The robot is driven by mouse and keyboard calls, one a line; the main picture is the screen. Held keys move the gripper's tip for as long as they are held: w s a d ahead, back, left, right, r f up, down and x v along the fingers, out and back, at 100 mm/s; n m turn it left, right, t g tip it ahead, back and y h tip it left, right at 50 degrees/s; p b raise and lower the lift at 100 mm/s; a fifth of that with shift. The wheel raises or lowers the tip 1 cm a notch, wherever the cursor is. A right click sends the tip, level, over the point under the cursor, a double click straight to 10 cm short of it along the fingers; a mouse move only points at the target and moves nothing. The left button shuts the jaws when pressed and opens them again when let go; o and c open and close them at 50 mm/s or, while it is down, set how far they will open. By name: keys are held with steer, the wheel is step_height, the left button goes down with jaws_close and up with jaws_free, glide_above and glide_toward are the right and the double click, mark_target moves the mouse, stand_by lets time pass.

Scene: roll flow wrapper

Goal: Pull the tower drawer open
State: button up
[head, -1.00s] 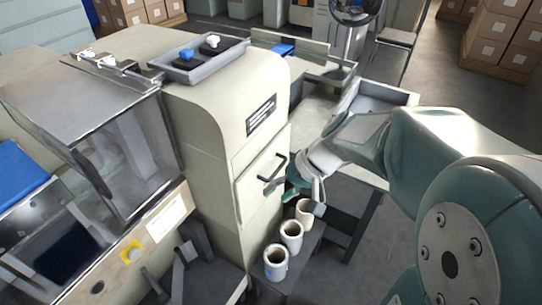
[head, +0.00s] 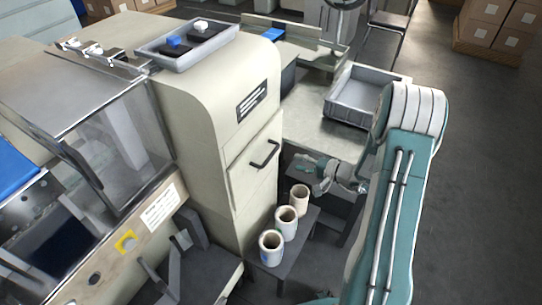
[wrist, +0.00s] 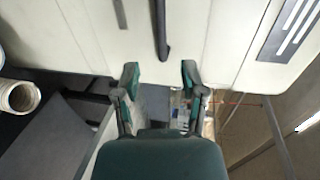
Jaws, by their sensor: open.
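The tower drawer (head: 247,184) is a cream front panel on the side of the cream machine tower (head: 200,130); it looks flush with the tower. Its black bar handle (head: 265,155) is on the upper part of the panel. In the wrist view, the handle (wrist: 161,32) shows as a dark upright bar, ahead of the gap between my fingertips. My gripper (head: 309,164), with teal fingers, is to the right of the handle and apart from it. In the wrist view, my gripper (wrist: 160,76) is open with nothing between the fingers.
Several cream rolls (head: 286,219) stand on a dark stand (head: 295,250) below the drawer. A grey crate (head: 352,98) sits on a bench behind my gripper. A grey tray (head: 160,48) rests on top of the tower. Open floor lies to the right.

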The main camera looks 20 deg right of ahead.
mark_target(271, 154)
steer(key=x, duration=1)
steer(key=shift+w+a, duration=0.3)
jaws_close()
